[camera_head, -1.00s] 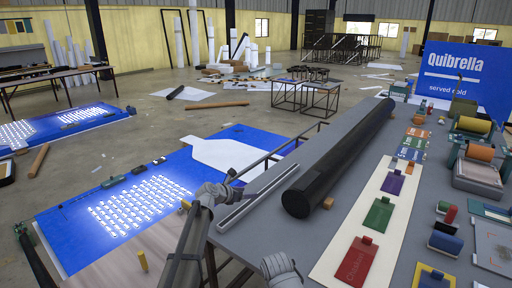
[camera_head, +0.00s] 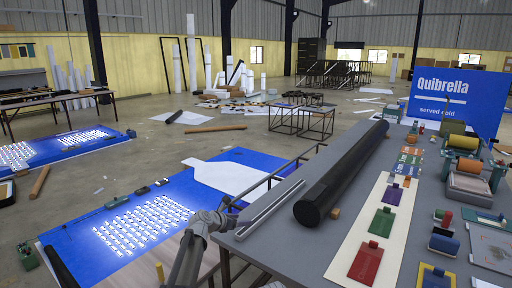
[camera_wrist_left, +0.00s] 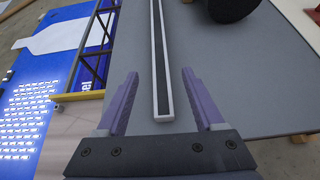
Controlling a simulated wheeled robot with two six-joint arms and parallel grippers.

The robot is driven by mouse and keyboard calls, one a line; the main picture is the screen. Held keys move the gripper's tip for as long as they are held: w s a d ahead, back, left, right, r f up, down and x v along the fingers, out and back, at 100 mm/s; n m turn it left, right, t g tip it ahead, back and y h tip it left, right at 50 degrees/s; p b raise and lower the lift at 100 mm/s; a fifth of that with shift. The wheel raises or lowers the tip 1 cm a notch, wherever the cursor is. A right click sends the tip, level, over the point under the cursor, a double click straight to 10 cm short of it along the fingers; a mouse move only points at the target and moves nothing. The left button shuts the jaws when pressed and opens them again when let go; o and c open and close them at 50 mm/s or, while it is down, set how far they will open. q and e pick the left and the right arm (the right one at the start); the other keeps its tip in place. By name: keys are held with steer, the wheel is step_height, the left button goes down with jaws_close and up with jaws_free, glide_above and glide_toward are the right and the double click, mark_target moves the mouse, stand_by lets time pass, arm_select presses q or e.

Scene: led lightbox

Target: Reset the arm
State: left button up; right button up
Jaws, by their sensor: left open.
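My left gripper (camera_wrist_left: 160,74) is open and empty in the left wrist view, its two purple fingers spread. It points along a narrow light-edged channel strip (camera_wrist_left: 162,60) lying on the grey table (camera_wrist_left: 250,70); the strip appears between the fingers, and I cannot tell the height above it. In the head view, my grey left arm (camera_head: 203,228) comes up from the bottom at the table's near left corner, beside the strip (camera_head: 268,208). My right gripper is not in view.
A thick black roll (camera_head: 340,175) lies along the table. Coloured tags sit on a cream strip (camera_head: 345,232). A roller machine (camera_head: 467,170) and blue Quibrella sign (camera_head: 455,112) stand right. A lit blue panel (camera_head: 170,200) lies left, below table height.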

arm_select(q)
steer(key=shift+s+f+m, duration=0.1)
steer(key=shift+s+m, duration=0.3)
steer(key=shift+s, duration=0.1)
steer(key=s+a+f+m+g+y, duration=0.2)
steer(key=s+a+f+m+g, duration=0.15)
steer(key=s+m, duration=0.7)
steer(key=s+a+f+m+g+y, duration=0.35)
steer(key=s+m, duration=0.45)
steer(key=s, duration=0.6)
steer(key=s+a+f+m+g+y, duration=0.2)
steer(key=s+a+f+m, duration=0.15)
steer(key=s+m, duration=0.8)
steer(key=s+d, duration=0.3)
steer(key=d, duration=0.2)
steer(key=s+d+m+g, duration=0.1)
steer(key=s+d, duration=0.2)
steer(key=d, duration=0.3)
steer(key=shift+s+f+m+y, duration=0.15)
steer(key=shift+f+m+y, duration=0.15)
steer(key=shift+y, duration=0.15)
